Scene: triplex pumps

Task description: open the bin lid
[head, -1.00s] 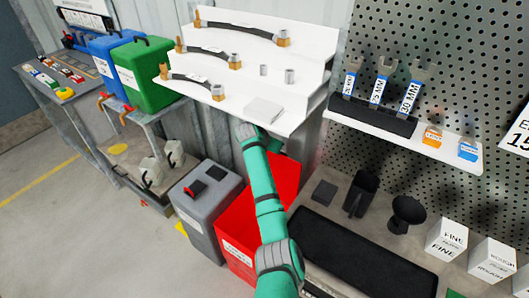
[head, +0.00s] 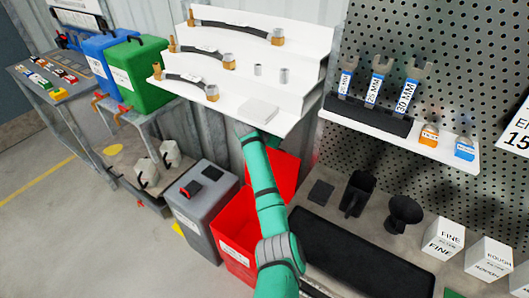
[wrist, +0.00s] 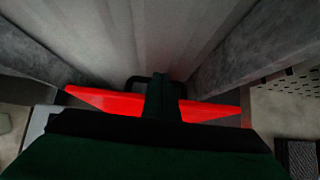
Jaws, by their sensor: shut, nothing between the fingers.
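The red bin (head: 231,240) stands on the floor beside a grey bin, with its open interior partly visible left of my arm. Its red lid (head: 287,172) is raised steeply at the back, behind my forearm. In the wrist view the lid (wrist: 215,110) is a bright red strip seen nearly edge-on, with a dark handle (wrist: 134,84) near its middle. My gripper (wrist: 162,98) is shut and empty, in front of the lid's middle; I cannot tell whether it touches. In the head view the gripper is mostly hidden behind my arm and under the white shelf.
A closed grey bin (head: 205,205) stands left of the red bin. The white stepped shelf (head: 225,105) with hoses overhangs my arm. A workbench with a black mat (head: 350,255) lies to the right. Open floor (head: 70,220) is at left.

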